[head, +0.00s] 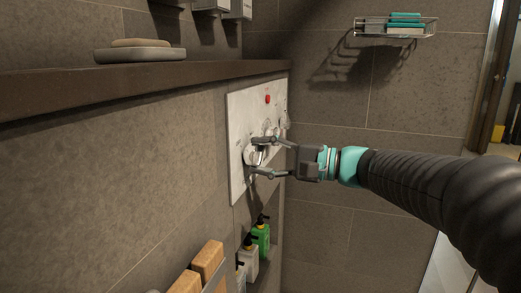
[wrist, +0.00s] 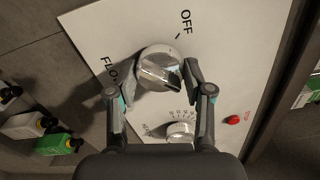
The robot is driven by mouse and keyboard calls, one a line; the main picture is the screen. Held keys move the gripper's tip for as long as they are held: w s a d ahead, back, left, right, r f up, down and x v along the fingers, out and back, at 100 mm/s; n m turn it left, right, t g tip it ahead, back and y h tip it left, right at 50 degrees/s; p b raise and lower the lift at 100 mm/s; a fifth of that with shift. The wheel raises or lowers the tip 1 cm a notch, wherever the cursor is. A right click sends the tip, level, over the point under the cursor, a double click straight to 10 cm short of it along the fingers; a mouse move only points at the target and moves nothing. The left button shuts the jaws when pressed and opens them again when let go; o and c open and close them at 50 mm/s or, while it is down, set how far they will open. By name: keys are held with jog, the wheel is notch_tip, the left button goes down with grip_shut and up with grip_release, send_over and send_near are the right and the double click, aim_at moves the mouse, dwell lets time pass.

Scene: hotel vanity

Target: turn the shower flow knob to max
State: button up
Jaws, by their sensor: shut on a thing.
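The silver flow knob (head: 252,155) sits on a pale control panel (head: 239,112) on the tiled wall. In the wrist view the knob (wrist: 157,66) is large, with a raised grip bar across it. The word OFF stands above it to the right; a partly hidden label starting "FLO" is at left. My gripper (head: 258,157) reaches in from the right, its fingers above and below the knob. In the wrist view my gripper (wrist: 153,82) has its fingers closed on either side of the knob. The knob's exact setting cannot be told.
A second, smaller knob (wrist: 180,131) with a numbered scale and a red button (wrist: 233,120) are on the same panel. A dark ledge (head: 150,84) juts out above. Green and white pump bottles (head: 260,236) stand below. A wire shelf (head: 395,28) hangs at the back.

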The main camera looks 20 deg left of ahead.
jog(key=shift+r, duration=0.15)
jog(key=o, duration=1.2)
jog(key=shift+c, duration=0.2)
jog(key=s+d, duration=0.1)
jog(key=d, duration=1.1)
